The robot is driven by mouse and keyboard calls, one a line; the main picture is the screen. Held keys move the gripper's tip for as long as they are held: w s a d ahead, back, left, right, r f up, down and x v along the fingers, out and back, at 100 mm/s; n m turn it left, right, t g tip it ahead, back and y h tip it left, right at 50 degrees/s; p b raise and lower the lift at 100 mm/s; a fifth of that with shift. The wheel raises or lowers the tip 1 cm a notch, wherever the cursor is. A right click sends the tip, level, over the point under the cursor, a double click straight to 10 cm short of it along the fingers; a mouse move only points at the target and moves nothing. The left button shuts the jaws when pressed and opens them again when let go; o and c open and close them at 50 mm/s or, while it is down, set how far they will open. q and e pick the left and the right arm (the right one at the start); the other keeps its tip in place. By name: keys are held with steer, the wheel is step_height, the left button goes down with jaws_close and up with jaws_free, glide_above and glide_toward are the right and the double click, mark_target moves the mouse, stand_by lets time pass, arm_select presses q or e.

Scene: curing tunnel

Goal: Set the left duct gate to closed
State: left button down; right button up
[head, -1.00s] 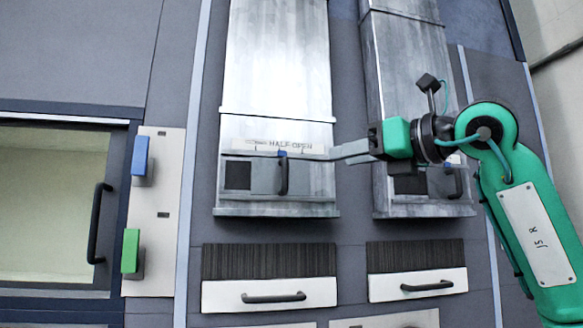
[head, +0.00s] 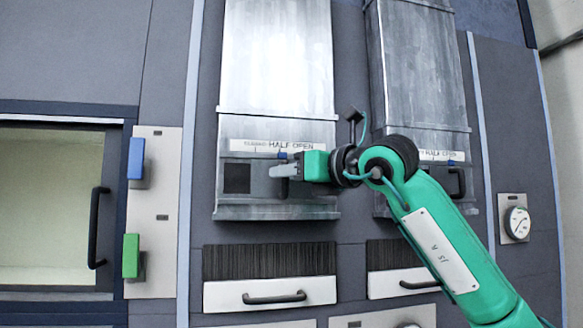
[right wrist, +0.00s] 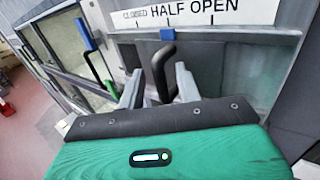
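The left duct (head: 277,60) has a gate near its bottom with a dark square opening (head: 237,178) left of the gate plate. A label strip above (head: 235,146) reads closed, half, open. The gate's blue pointer (head: 283,156), also in the right wrist view (right wrist: 167,34), sits at the middle mark, by "half". In the right wrist view the black upright handle (right wrist: 163,68) stands between the gripper's two spread grey fingers (right wrist: 160,88). My left gripper is not in view.
A right duct (head: 420,70) with a similar gate stands behind my right arm. Drawers with black handles (head: 272,298) lie below. A panel with blue (head: 136,158) and green (head: 131,255) blocks and a glazed door (head: 50,210) are at left.

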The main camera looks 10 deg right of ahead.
mark_target(262, 172)
jaws_close()
steer(key=a+b, duration=0.3)
steer(key=a, duration=0.2)
steer(key=shift+a, duration=0.35)
steer(key=shift+d, duration=0.1)
